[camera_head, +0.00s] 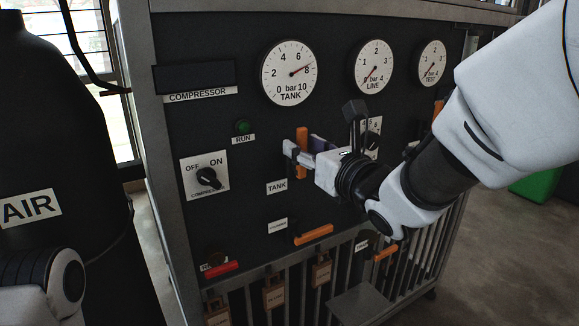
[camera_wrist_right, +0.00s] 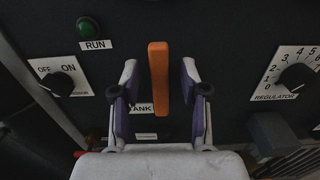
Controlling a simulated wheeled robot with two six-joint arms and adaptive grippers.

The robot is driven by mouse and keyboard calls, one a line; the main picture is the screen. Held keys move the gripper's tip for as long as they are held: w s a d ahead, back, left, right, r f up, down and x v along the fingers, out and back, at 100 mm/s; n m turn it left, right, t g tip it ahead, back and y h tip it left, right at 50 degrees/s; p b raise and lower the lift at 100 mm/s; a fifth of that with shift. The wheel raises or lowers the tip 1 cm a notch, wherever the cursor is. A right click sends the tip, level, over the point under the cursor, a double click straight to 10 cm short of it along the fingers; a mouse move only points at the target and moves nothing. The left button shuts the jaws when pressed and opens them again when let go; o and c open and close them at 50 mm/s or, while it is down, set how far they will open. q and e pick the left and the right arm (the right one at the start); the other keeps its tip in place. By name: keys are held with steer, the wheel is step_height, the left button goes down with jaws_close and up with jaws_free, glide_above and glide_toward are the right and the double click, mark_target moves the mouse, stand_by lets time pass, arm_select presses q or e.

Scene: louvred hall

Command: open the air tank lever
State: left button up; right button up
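The air tank lever is an orange bar (camera_head: 302,138) standing upright on the dark panel, above the TANK label (camera_head: 277,187). In the right wrist view the lever (camera_wrist_right: 158,78) is upright between the two fingers of my right gripper (camera_wrist_right: 160,98), with a gap on each side. The right gripper (camera_head: 305,157) is open around the lever and partly hides its lower part in the head view. My left gripper is out of view; only a part of the left arm shows at the lower left.
The TANK gauge (camera_head: 289,72) reads a little under 8. The compressor switch (camera_head: 207,178) is left of the lever, the regulator knob (camera_wrist_right: 298,76) right. Other orange levers (camera_head: 314,235) and a red one (camera_head: 221,270) sit lower. A black AIR tank (camera_head: 60,120) stands left.

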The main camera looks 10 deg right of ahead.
steer(key=shift+s+d+r, duration=0.1)
steer(key=shift+s+d, duration=0.05)
steer(key=shift+s, duration=0.2)
steer(key=p+v, duration=0.3)
steer(key=v, duration=0.3)
steer(key=shift+p, duration=0.35)
steer(key=shift+s, duration=0.1)
stand_by(0.6)
